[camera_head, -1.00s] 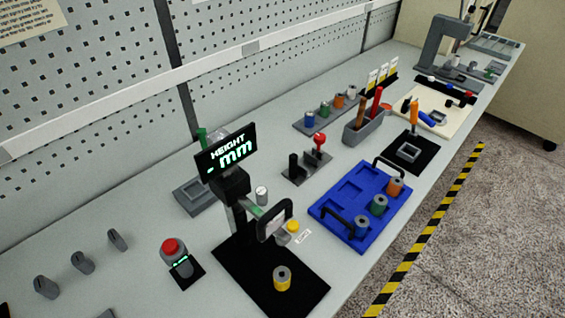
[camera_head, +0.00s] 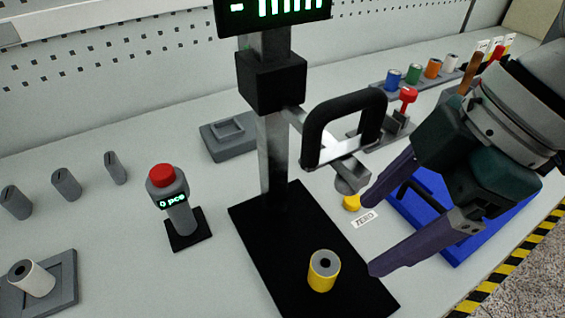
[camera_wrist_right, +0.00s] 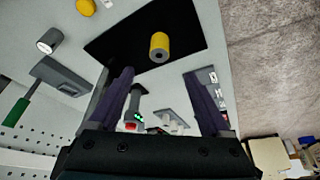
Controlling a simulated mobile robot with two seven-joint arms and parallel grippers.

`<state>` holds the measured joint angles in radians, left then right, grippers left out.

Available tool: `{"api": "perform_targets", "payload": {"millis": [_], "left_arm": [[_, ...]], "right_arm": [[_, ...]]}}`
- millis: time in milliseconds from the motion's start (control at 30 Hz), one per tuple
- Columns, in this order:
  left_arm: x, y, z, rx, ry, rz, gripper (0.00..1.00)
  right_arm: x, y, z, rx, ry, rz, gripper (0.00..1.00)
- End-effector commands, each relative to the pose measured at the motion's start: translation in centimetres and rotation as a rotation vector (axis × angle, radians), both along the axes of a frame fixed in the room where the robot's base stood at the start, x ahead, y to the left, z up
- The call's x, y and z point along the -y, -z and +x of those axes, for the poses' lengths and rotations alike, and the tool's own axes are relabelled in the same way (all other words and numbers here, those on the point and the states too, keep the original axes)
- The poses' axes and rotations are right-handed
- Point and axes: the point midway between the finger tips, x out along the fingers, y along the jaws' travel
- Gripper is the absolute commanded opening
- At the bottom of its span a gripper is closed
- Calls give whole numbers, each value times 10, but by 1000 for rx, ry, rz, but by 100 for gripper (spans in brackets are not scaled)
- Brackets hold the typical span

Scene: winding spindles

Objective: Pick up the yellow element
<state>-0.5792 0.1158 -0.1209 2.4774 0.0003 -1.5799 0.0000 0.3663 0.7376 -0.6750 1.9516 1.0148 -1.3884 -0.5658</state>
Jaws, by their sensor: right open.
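The yellow element (camera_head: 323,270), a short upright cylinder with a grey top and dark centre hole, stands on the black base plate (camera_head: 283,240) of the height gauge. It also shows in the right wrist view (camera_wrist_right: 159,46), beyond the fingertips and in line with the gap between them. My right gripper (camera_head: 372,238) is open and empty, with dark purple fingers. In the head view it is to the right of the element, apart from it. My left gripper is not in view.
The gauge column (camera_head: 273,150) and its black handle (camera_head: 343,125) rise behind the element. A yellow button (camera_head: 351,202) sits beside a ZERO label (camera_head: 366,218). A red-topped counter (camera_head: 176,200) stands left of the plate. A blue tray (camera_head: 455,245) is partly hidden behind my right gripper.

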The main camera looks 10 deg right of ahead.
Motion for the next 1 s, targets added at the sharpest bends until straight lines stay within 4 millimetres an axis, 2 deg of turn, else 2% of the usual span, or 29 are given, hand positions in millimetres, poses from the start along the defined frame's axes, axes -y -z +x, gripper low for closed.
{"api": "perform_targets", "payload": {"millis": [33,300,467,700,800,1000], "left_arm": [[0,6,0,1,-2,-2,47],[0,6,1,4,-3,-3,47],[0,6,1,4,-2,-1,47],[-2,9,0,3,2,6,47],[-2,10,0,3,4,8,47],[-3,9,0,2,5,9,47]], "right_arm": [[2,7,2,-2,-7,-2,82],[-12,39,5,-7,-9,2,82],[-18,51,6,-5,-11,0,82],[-32,85,10,-5,-10,0,82],[-35,92,11,-4,-10,0,82],[-35,93,12,-2,-10,-2,82]]}}
